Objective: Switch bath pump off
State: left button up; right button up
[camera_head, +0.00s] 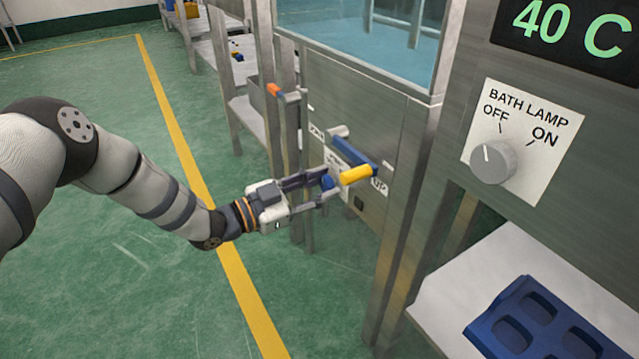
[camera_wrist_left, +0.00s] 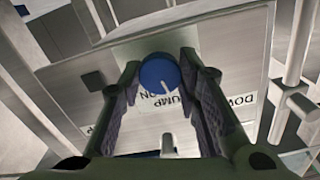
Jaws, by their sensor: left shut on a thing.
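The blue pump knob (camera_wrist_left: 158,72) sits between my left gripper's fingertips in the left wrist view. Its short white pointer line slants toward the lower right of that picture. In the head view my left gripper (camera_head: 323,186) reaches the steel bath front and is shut on the blue knob (camera_head: 327,183). My right gripper is in neither view.
An orange-tipped handle (camera_head: 274,90) is farther back. The BATH LAMP knob (camera_head: 493,162) points at OFF. A blue tray (camera_head: 490,330) lies on a shelf at lower right. Green floor at left is clear.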

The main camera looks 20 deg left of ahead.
pick_arm(q)
jog(key=shift+n, duration=2)
jog(key=o, duration=1.1)
jog(key=shift+o, duration=0.2)
jog(key=shift+s+a, duration=0.1)
jog(key=v, duration=1.1)
jog(key=shift+s+a, duration=0.25)
jog(key=shift+s, duration=0.05)
